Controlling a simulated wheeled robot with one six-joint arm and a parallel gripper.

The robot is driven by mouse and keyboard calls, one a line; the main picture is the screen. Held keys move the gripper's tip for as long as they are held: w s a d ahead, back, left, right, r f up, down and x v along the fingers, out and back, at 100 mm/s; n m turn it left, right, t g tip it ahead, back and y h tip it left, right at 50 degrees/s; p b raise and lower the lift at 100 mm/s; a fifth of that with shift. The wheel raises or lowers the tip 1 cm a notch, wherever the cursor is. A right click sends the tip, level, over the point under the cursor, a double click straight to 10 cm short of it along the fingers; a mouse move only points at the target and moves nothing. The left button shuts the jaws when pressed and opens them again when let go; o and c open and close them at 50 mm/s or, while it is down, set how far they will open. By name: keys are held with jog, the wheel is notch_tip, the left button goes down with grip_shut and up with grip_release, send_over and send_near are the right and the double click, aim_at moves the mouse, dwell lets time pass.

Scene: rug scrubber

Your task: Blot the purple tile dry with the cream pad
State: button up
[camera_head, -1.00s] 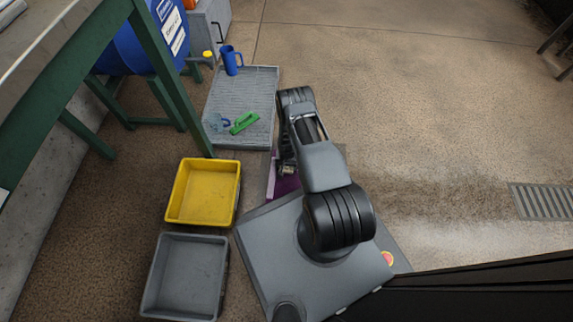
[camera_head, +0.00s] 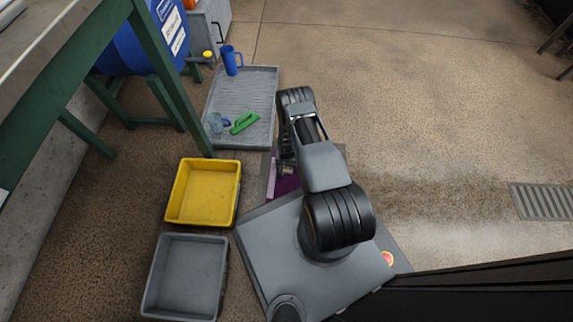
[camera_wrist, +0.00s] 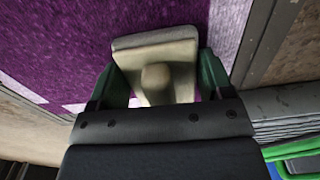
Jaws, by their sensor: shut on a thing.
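The cream pad (camera_wrist: 155,52) is between the two green fingers of my gripper (camera_wrist: 160,80) in the wrist view. My gripper is shut on the pad's knob-like handle. The pad is over the purple tile (camera_wrist: 60,40), which has a pale band along its edge; I cannot tell whether the pad touches it. In the head view, my arm hides most of the purple tile (camera_head: 285,186), and the gripper and pad cannot be made out there.
A grey ribbed tray (camera_head: 262,90) holds a blue jug (camera_head: 231,60), a green tool (camera_head: 244,123) and a clear blue-grey cup (camera_head: 216,122). A yellow bin (camera_head: 204,192) and a grey bin (camera_head: 185,277) stand left of my base. Open floor lies to the right.

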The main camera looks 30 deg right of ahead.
dwell(0.4)
jog(key=shift+r+p, duration=1.55)
jog(key=shift+r, duration=0.65)
